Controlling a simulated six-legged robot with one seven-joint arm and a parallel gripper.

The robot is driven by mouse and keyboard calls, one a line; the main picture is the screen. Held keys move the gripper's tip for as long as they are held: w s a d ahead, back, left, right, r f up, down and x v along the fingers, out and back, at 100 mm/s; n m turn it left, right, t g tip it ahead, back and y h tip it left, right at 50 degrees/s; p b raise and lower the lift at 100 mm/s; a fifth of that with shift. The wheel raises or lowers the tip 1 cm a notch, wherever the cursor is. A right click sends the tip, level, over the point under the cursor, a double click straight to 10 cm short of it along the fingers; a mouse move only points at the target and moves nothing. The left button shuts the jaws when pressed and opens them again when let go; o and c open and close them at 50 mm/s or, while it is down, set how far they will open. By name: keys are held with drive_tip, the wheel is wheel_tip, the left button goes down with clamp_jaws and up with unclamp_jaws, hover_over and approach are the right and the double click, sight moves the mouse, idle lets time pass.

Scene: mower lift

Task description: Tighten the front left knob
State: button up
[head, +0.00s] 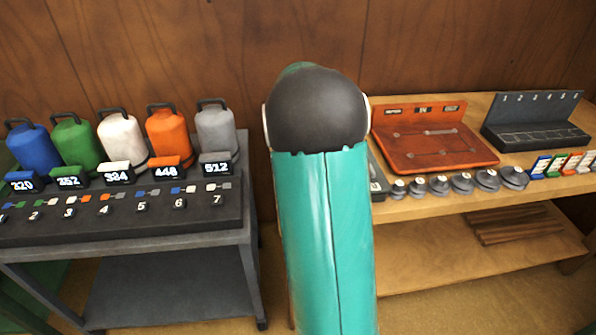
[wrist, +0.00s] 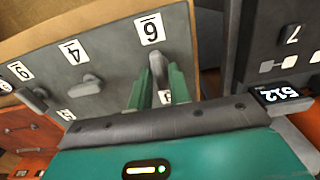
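In the wrist view a grey panel (wrist: 110,92) bears several grey lever-like knobs beside white number labels. One knob (wrist: 158,66) lies between or just beyond the green fingers of my gripper (wrist: 158,88). The fingers stand apart, with a strip of panel and part of a label showing between them. I cannot tell whether they touch the knob. Another knob (wrist: 90,82) and a further knob (wrist: 36,98) are to the left. Nothing marks which one is front left. In the head view my arm hides my gripper and nearly all of the panel.
On the left, a dark cart (head: 246,236) holds coloured canisters and numbered displays. On the right, a wooden bench (head: 430,205) carries an orange tray (head: 430,150), a dark numbered rack (head: 530,120) and a row of grey round pieces (head: 461,183). A wooden wall stands behind.

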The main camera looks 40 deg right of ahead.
drive_tip(key=shift+o, duration=1.1)
wheel_tip(320, 180, up, 14)
drive_tip(key=shift+f, duration=0.1)
drive_tip(key=s+a+r+n+t, duration=0.1)
drive_tip(key=s+a+r+n, duration=0.15)
drive_tip(key=a, duration=0.65)
drive_tip(key=s+a+r+n+t, duration=0.1)
drive_tip(key=s+a+r+t, duration=0.15)
drive_tip(key=a, duration=0.75)
drive_tip(key=s+a+f+n+t, duration=0.2)
drive_tip(key=s+a+f, duration=0.3)
drive_tip(key=s+a, duration=0.6)
drive_tip(key=shift+s+a+n, duration=0.4)
drive_tip(key=shift+a+n, duration=0.35)
